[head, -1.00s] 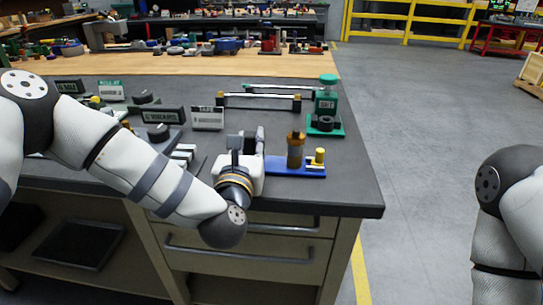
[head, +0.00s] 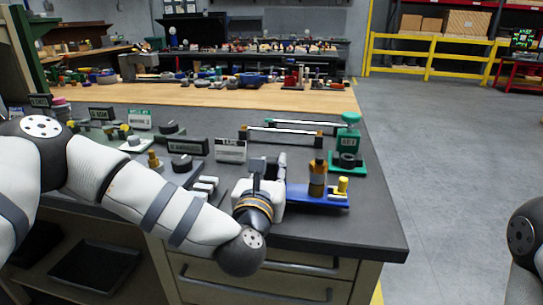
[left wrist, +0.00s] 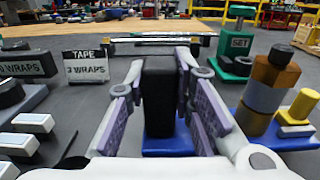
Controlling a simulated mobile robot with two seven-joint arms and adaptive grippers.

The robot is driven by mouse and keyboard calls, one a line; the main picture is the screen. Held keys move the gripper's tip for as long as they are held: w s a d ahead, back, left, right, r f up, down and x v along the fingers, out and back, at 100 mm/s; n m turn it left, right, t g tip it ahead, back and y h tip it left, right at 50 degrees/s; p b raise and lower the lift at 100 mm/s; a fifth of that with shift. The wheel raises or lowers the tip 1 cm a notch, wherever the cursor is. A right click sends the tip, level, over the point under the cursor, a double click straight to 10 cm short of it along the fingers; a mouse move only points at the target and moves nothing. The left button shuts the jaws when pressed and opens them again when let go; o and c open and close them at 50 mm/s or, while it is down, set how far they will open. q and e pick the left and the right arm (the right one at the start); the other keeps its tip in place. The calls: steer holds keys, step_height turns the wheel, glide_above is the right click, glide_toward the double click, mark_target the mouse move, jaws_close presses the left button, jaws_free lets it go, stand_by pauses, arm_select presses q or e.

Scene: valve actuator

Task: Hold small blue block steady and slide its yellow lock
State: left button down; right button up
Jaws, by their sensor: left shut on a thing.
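The small blue block (head: 305,194) is a flat blue base near the bench's front right. It carries an upright black part (left wrist: 158,95), a brown-orange cylinder (head: 317,178) and a yellow knob-like lock (head: 342,185). In the left wrist view the blue base (left wrist: 168,146), the cylinder (left wrist: 268,90) and the yellow lock (left wrist: 302,106) show too. My left gripper (head: 270,168) is shut on the black part, with one finger on each side of it. The yellow lock stands to the right, apart from the fingers. My right gripper is out of view; only part of that arm shows.
Dark bench top (head: 370,220) is clear right of the block.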

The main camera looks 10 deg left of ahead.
arm_select(q)
steer(key=shift+f, duration=0.7)
steer(key=shift+f, duration=0.45)
stand_by(0.5)
